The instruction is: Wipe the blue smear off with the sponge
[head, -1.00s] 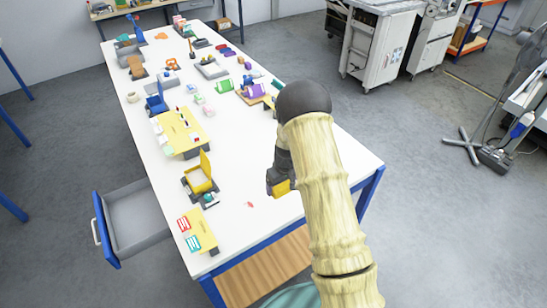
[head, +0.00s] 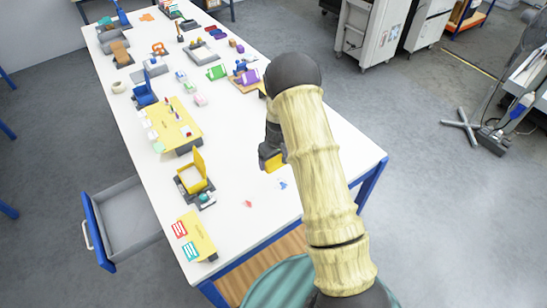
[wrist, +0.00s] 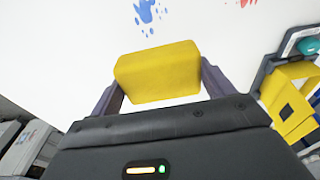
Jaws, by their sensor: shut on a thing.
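My gripper (head: 271,160) is shut on a yellow sponge (wrist: 158,72), with one finger on each side of it. The sponge also shows as a small yellow edge in the head view (head: 276,163). The blue smear (head: 283,185) is a small patch of spots on the white table top (head: 240,130), near its front right part. It shows at the top of the wrist view (wrist: 147,10), beyond the sponge and apart from it. The sponge seems to be held above the table, but its height is hard to tell.
A red smear (head: 248,204) lies left of the blue one. An open drawer (head: 125,218) juts out at the left. Table around the smears is clear.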

